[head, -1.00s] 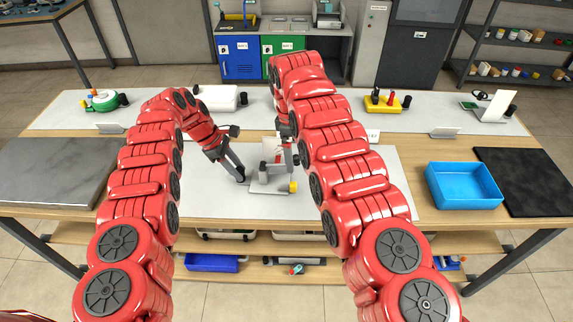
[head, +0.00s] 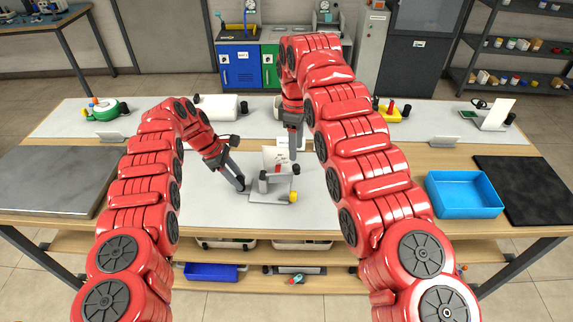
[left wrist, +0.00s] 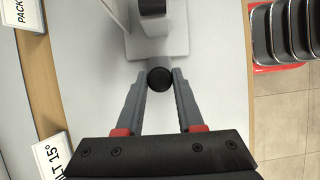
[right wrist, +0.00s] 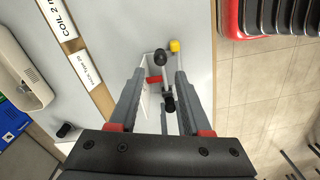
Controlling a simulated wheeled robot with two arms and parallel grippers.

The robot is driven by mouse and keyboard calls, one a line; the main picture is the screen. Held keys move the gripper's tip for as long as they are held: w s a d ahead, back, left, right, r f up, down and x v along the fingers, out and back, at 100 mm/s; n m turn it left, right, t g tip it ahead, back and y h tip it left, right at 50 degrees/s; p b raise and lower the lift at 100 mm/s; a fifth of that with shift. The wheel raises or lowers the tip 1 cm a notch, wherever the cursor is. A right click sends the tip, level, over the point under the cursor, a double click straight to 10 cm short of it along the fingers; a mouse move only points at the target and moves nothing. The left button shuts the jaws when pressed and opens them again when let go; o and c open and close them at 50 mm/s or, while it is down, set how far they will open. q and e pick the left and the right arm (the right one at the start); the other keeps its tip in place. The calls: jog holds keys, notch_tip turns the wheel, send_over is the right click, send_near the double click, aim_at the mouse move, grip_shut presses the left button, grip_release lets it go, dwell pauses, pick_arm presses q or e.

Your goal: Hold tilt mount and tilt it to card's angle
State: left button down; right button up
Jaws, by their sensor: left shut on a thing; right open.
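The tilt mount has a grey base (head: 270,196), a white upright plate (head: 275,157) with a red mark and a yellow knob (head: 294,197). My left gripper (head: 241,186) is at the left edge of its base, shut on a round black knob (left wrist: 160,78). My right gripper (head: 293,156) is open behind and right of the plate, pointing down. In the right wrist view, mount parts, including a black knob (right wrist: 160,57), show between and beyond its fingers. A card (left wrist: 52,155) reads "LT 15°", its start cut off. The plate's exact angle is hard to tell.
A blue tray (head: 430,203) and a dark mat (head: 525,190) lie to the right. A grey slab (head: 50,180) lies to the left. Other small items stand along the back. The pale mat around the mount is mostly clear.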

aim_at(296, 165)
jog(key=shift+d+r, duration=0.15)
jog(key=shift+r, duration=0.2)
jog(key=shift+f, duration=3.35)
